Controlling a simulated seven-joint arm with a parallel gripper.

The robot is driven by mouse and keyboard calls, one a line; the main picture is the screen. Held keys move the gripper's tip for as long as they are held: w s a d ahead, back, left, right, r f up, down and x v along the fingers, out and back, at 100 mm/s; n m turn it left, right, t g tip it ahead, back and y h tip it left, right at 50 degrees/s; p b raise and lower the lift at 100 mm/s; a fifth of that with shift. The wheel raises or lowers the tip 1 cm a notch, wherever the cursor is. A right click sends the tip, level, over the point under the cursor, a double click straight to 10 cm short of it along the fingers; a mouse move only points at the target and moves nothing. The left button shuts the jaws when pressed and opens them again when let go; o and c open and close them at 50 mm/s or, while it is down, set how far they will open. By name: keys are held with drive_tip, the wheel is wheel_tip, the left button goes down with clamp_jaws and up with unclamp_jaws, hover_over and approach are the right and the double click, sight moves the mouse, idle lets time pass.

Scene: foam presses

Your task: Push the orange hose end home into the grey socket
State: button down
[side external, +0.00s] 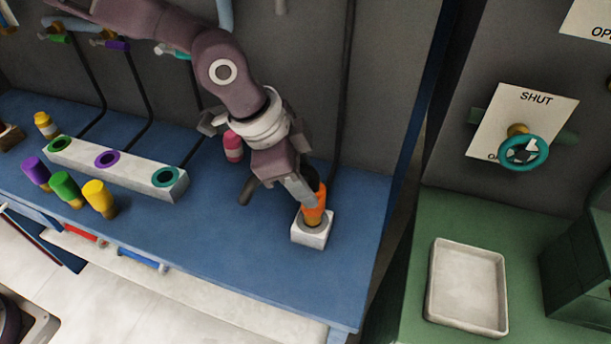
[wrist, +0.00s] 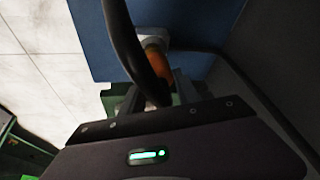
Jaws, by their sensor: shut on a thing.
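The orange hose end (side external: 315,213) stands nearly upright at the mouth of the grey socket, a small pale block (side external: 309,235) on the blue bench. My gripper (side external: 308,196) is shut on the hose end from above. In the wrist view the orange hose end (wrist: 154,58) shows between the fingers, with the pale socket block (wrist: 152,38) just beyond it. The black hose (wrist: 128,50) crosses in front and hides part of the hose end. How deep the hose end sits in the socket I cannot tell.
A white block (side external: 115,168) with green, purple and teal ringed holes lies to the left. Purple, green and yellow capped pieces (side external: 65,188) stand before it. A pink piece (side external: 233,147) stands behind my gripper. The blue bench (side external: 225,240) is clear in front.

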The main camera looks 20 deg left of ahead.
drive_tip(key=shift+f, duration=1.6)
drive_tip(key=c, duration=0.8)
unclamp_jaws()
drive_tip(key=v, duration=0.7)
drive_tip(key=shift+r, duration=0.1)
